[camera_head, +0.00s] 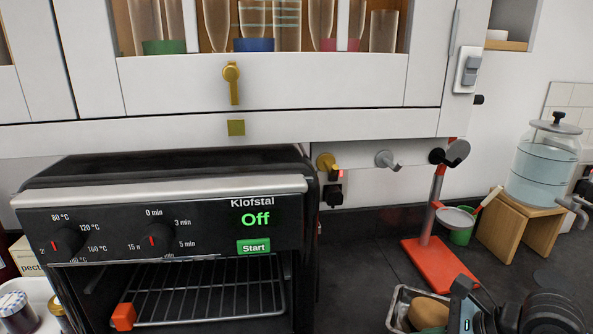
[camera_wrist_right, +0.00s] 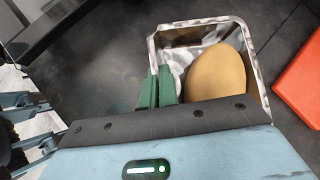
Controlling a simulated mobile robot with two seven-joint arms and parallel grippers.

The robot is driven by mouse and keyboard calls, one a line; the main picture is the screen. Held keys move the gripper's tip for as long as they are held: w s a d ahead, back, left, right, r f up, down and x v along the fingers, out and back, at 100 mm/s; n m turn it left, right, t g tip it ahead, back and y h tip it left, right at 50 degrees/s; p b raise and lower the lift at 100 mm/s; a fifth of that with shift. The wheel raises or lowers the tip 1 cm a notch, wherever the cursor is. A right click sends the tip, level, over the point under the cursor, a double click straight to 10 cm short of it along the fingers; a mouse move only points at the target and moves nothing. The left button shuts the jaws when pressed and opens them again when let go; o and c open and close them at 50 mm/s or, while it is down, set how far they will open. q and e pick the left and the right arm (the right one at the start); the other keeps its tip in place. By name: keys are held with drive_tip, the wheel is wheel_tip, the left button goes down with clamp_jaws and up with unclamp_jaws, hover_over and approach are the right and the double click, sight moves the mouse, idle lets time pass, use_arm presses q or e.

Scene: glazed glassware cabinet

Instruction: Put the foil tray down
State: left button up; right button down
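The foil tray (camera_head: 397,308) is a shiny silver open tray at the bottom edge of the head view, over the dark worktop right of the oven. A smooth tan, rounded item (camera_head: 428,311) lies in it. In the right wrist view the tray (camera_wrist_right: 190,35) shows with the tan item (camera_wrist_right: 218,72) filling its right side. My right gripper (camera_wrist_right: 157,84) has its green fingers close together on the tray's near-left wall, one on each side. I cannot tell whether the tray touches the worktop. My left gripper is not in view.
A countertop oven (camera_head: 165,235) reading "Off" stands left, its front open on a wire rack (camera_head: 205,290). A red stand (camera_head: 437,262) is close behind the tray. A glass dispenser (camera_head: 545,160) stands on a wooden riser (camera_head: 520,225). Dark worktop (camera_head: 355,255) between oven and stand is clear.

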drive_tip(key=shift+m+t+h, duration=0.7)
drive_tip(key=shift+m, duration=0.6)
drive_tip(key=shift+m+t+h, duration=0.7)
drive_tip(key=shift+m, duration=0.6)
drive_tip(key=n, duration=0.1)
drive_tip(key=n+g+y, duration=0.1)
drive_tip(key=shift+w+f+n+g, duration=0.1)
drive_tip(key=shift+f+n+g, duration=0.1)
drive_tip(key=shift+n+g, duration=0.1)
drive_tip(key=shift+r+n+g+y, duration=0.25)
drive_tip(key=shift+n+g+y, duration=0.45)
drive_tip(key=shift+n+y, duration=0.5)
